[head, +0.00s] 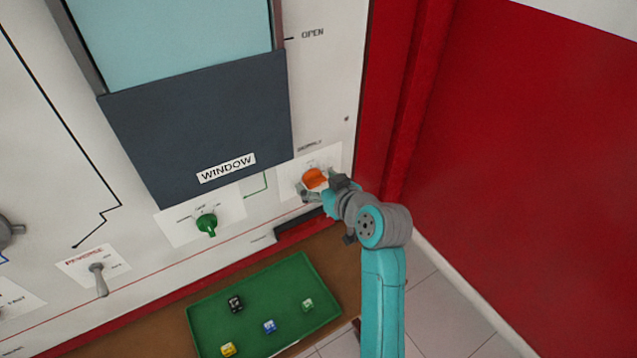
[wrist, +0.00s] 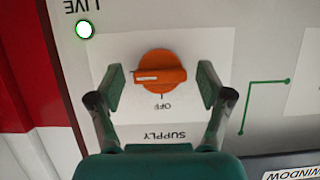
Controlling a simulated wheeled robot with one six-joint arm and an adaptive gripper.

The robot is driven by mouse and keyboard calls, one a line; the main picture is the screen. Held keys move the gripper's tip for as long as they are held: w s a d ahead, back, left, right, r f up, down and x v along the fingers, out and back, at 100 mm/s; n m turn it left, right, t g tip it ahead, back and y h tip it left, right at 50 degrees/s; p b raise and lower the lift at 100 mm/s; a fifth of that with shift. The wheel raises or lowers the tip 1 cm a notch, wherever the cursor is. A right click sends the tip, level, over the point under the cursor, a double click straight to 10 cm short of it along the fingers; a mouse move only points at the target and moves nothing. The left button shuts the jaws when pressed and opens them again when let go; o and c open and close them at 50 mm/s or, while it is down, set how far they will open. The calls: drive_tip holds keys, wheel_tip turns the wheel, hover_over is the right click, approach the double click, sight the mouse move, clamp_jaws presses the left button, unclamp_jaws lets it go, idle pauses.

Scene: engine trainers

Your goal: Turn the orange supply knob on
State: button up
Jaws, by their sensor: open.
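The orange supply knob (head: 315,179) is on the white panel at the lower right of the window. In the wrist view the knob (wrist: 160,70) is seen upside down, with its white pointer mark towards the picture's left. The "OFF" label (wrist: 162,106) is just below it, and the mark does not line up with that label. My gripper (wrist: 161,83) is open, one finger on each side of the knob, with a visible gap on both sides. In the head view my gripper (head: 322,187) is at the knob and partly hides it.
A round white "LIVE" lamp (wrist: 84,29) is near the knob. A green knob (head: 207,224) and a grey toggle lever (head: 98,280) are to the left. A green tray (head: 290,277) with several small cubes lies below. A red wall (head: 540,150) is on the right.

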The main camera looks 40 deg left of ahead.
drive_tip(key=v, duration=1.2)
drive_tip(key=shift+f, duration=0.15)
drive_tip(key=s+d+f+m+t+h, duration=0.2)
drive_tip(key=d+f+m+t, duration=0.3)
drive_tip(key=d+f, duration=0.8)
drive_tip(key=s+d+f+m+t+h, duration=0.1)
drive_tip(key=s+d+f+m+h, duration=0.1)
drive_tip(key=s+d+f, duration=0.3)
drive_tip(key=s+d+f+m+t+h, duration=0.1)
drive_tip(key=s+d+f+m+h, duration=0.1)
drive_tip(key=d, duration=0.5)
drive_tip(key=s+d+m+t+h, duration=0.2)
drive_tip(key=s+d+m+h, duration=0.15)
drive_tip(key=s+d, duration=0.9)
drive_tip(key=s+d+r+h, duration=0.1)
drive_tip(key=s+r, duration=0.1)
drive_tip(key=s, duration=0.5)
drive_tip(key=s+d+r+h, duration=0.1)
drive_tip(key=s+r+h, duration=0.1)
drive_tip(key=s, duration=0.5)
drive_tip(key=shift+d+r+m+t, duration=0.3)
drive_tip(key=shift+r+m+t, duration=0.15)
drive_tip(key=shift+r, duration=0.4)
